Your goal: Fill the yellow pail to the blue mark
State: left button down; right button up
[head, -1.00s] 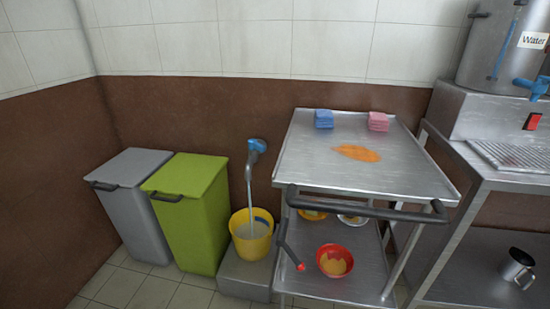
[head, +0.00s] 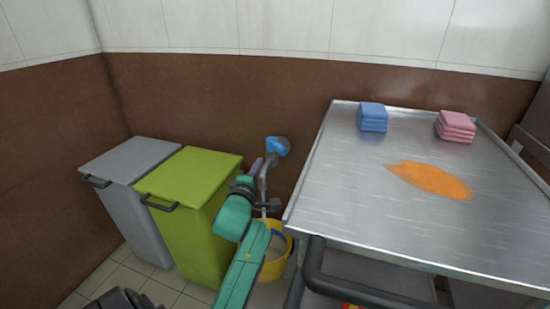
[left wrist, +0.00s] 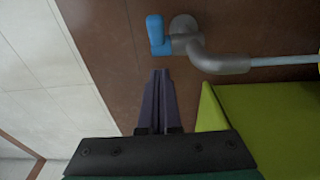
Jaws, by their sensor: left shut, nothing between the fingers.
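The tap with its blue lever (head: 278,146) is on the brown wall; it also shows in the left wrist view (left wrist: 156,36). A pale stream (left wrist: 285,61) runs from its grey spout (left wrist: 222,63). The yellow pail (head: 279,268) is below, partly hidden by my left arm. A bluish patch shows on its inner wall, but I cannot tell the water level against the mark. My left gripper (head: 256,167) is shut and empty, its purple fingertips (left wrist: 161,73) close to the blue lever, with no clear contact. My right gripper is out of view.
A green bin (head: 188,222) and a grey bin (head: 134,205) stand left of the pail. A steel cart (head: 345,190) stands close on the right, with blue cloths (head: 372,117), pink cloths (head: 455,126) and an orange spill (head: 430,180) on top.

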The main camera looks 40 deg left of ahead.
aim_at(283, 155)
pick_arm(q)
jog(key=x, duration=0.3)
jog(key=shift+w+a+b, duration=0.2)
jog(key=shift+w+b, duration=0.1)
jog(key=shift+w, duration=0.05)
jog(key=w, duration=0.1)
jog(key=w+d, duration=0.1)
jog(key=shift+w+d+b, duration=0.1)
jog(key=shift+w+b, duration=0.2)
jog(key=shift+b, duration=0.05)
jog(key=shift+w+d, duration=0.15)
jog(key=shift+w, duration=0.25)
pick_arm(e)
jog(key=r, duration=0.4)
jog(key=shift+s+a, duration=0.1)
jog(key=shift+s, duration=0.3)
pick_arm(q)
jog(key=shift+w+d, duration=0.1)
jog(key=shift+w+d, duration=0.75)
jog(key=shift+w, duration=0.15)
jog(key=shift+w+d, duration=0.2)
jog(key=shift+w, duration=0.1)
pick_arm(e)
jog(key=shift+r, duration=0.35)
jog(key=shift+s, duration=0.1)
